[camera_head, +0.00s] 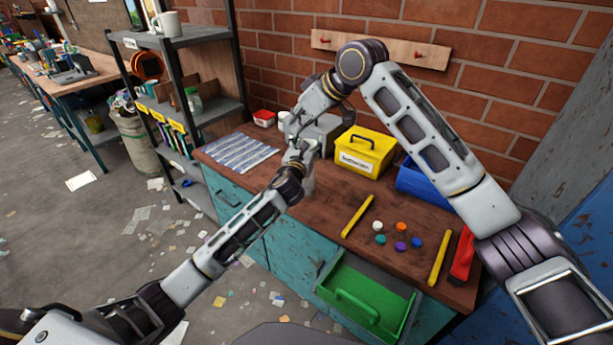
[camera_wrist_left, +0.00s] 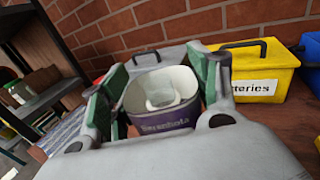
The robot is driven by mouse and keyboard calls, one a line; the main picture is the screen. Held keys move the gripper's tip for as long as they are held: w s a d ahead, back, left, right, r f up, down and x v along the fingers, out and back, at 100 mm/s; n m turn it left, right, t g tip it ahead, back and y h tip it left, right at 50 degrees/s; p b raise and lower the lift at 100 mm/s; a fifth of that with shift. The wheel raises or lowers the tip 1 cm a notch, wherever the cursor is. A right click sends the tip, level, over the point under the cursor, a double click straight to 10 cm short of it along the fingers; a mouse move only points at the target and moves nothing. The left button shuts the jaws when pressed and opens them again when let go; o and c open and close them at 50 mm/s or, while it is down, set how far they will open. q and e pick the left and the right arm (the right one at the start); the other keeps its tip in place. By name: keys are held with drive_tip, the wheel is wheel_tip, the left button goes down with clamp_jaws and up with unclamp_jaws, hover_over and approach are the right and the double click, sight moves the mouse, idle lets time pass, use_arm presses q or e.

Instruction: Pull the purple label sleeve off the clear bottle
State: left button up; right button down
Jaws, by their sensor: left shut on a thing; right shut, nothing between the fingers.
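In the left wrist view, the purple label sleeve (camera_wrist_left: 163,115) has pale lettering and a white inside, and stands between the green-padded fingers of my left gripper (camera_wrist_left: 160,95). A pale, see-through round form, which looks like part of the clear bottle (camera_wrist_left: 163,92), shows inside the sleeve's open top. My left gripper (camera_head: 301,153) is shut on the sleeve, above the bench's left part in the head view. My right gripper (camera_head: 292,132) is shut and empty close by; the arms hide much of it. I cannot tell whether it touches the bottle.
A grey bin (camera_head: 326,128), a yellow box (camera_head: 364,152) and a blue bin (camera_head: 418,183) stand along the bench's back. Yellow bars (camera_head: 357,216), coloured caps (camera_head: 401,246) and a red tool (camera_head: 462,256) lie at the right. A striped mat (camera_head: 236,153) lies left.

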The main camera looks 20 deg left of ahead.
use_arm(q)
drive_tip(key=shift+r+p, duration=4.2)
drive_tip(key=shift+p, duration=0.35)
drive_tip(key=shift+s, duration=0.15)
drive_tip(key=shift+s+r+p, duration=0.2)
drive_tip(key=shift+s+p, duration=0.6)
drive_tip(key=shift+s, duration=0.65)
drive_tip(key=shift+s+r+p, duration=0.2)
drive_tip(key=shift+s+p, duration=0.9)
drive_tip(key=shift+s, duration=1.65)
drive_tip(key=shift+c, duration=0.2)
drive_tip(key=s+p, duration=0.2)
drive_tip(key=s, duration=0.6)
drive_tip(key=shift+s+r, duration=0.2)
drive_tip(key=shift+r, duration=0.25)
drive_tip(key=shift+s, duration=0.15)
